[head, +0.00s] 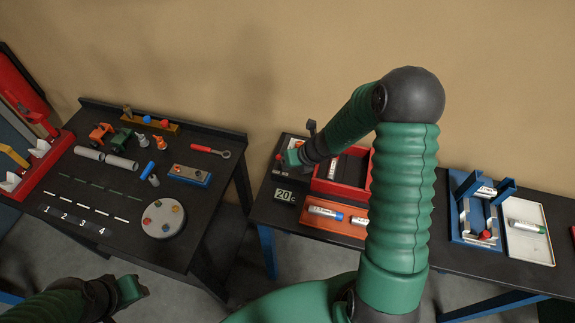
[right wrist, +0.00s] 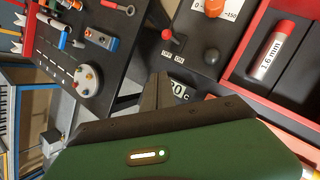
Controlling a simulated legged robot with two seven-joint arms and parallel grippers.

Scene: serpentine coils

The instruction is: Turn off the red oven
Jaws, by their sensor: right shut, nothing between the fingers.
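The red oven (head: 362,180) is an open-topped red box on the middle table; its red wall (right wrist: 238,62) shows in the right wrist view. Inside lies a red-capped tube marked 1.6 mm (right wrist: 272,50). Left of it, a dark panel carries a red-tipped lever (right wrist: 168,36), a dark knob (right wrist: 212,56) and an orange dial (right wrist: 213,7). A 20 C display (head: 284,196) is in front. My right gripper (right wrist: 160,76) is shut and empty, close to the lever and partly covering the display (right wrist: 179,90). My left gripper (head: 136,290) is low at left, its jaws unclear.
An orange tray (head: 318,221) with tubes lies in front of the oven. A blue fixture (head: 468,232) and white tray (head: 545,250) stand right. The left table holds a round grey disc (head: 163,219) and several parts. My right arm hides part of the middle table.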

